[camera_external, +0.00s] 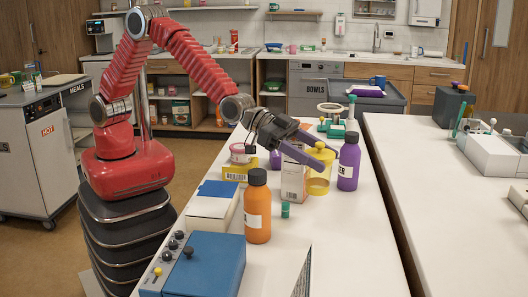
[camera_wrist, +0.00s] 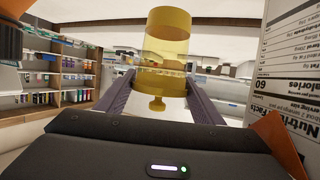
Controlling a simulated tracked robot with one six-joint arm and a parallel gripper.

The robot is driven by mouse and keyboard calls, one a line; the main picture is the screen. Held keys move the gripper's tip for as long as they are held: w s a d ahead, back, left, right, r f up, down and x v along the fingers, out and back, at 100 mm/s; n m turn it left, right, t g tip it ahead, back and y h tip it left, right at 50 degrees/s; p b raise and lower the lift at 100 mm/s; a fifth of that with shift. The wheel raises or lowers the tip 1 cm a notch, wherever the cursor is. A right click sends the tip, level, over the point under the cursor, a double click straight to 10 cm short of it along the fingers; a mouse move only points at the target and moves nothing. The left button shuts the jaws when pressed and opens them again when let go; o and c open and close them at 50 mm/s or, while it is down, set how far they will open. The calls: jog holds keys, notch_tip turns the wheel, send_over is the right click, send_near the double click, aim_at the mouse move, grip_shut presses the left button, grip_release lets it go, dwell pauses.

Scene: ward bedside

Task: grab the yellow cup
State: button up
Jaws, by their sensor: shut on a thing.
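The yellow cup (camera_external: 318,186) looks like a clear-sided container with a yellow base, a yellow lid and a knob on top. It stands upright on the white table (camera_external: 335,250). My gripper (camera_external: 325,158) reaches over from the left, and its purple fingers are closed about its upper part. In the wrist view the container (camera_wrist: 167,50) appears upside down, with its knob toward the bottom of the picture. The two fingers of my gripper (camera_wrist: 161,88) lie on either side of its lid end. The exact contact points are partly hidden.
A white carton (camera_external: 292,184) stands close on the left, its printed side (camera_wrist: 288,65) near the gripper. A purple bottle (camera_external: 348,170) stands close on the right. An orange bottle (camera_external: 258,215) and green-capped vial (camera_external: 285,210) stand in front. The table's right side is clear.

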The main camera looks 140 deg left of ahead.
notch_tip(320, 180, up, 8)
jog(key=shift+r, duration=0.15)
